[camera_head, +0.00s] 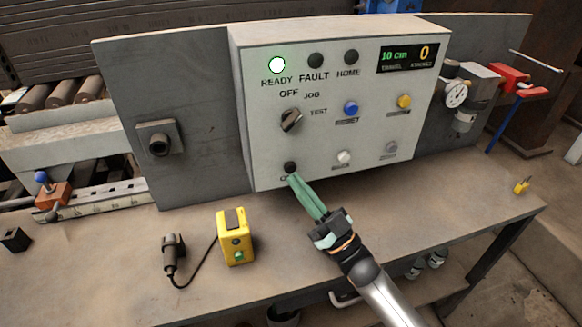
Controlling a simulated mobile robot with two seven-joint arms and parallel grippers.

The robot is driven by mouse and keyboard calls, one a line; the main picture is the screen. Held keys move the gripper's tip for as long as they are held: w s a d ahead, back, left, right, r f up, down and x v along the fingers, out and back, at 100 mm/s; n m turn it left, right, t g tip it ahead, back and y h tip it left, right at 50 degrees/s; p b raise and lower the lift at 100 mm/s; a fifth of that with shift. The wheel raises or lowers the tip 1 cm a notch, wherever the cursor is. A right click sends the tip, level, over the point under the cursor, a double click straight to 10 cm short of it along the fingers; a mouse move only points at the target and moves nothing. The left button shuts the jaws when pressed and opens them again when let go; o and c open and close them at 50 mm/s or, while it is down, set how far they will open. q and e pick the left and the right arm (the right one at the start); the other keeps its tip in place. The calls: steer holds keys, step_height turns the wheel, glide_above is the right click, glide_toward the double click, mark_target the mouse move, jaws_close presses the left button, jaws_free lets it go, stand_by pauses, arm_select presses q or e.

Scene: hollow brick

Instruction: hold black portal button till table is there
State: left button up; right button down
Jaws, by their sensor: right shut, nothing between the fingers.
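The control panel (330,120) is a pale box standing on a workbench. Its black button (290,167) is at the lower left of the front face. My right gripper (292,180) comes in from the lower right, its green fingers shut and empty. The fingertips are at or just below the black button; I cannot tell whether they press it. The green READY lamp (277,65) is lit, while the FAULT lamp (315,60) and HOME lamp (351,57) are dark. The display (407,57) reads 10 cm and 0. My left gripper is out of view.
A yellow box (236,238) with a green button and a cabled plug (172,252) lie on the workbench (330,270) left of my arm. A selector knob (291,120), blue button (351,108) and yellow button (404,101) sit above the black button. A gauge (456,94) is at right.

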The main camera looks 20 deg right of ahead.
steer(key=s+p, duration=0.2)
steer(key=s, duration=0.3)
stand_by(0.3)
stand_by(0.4)
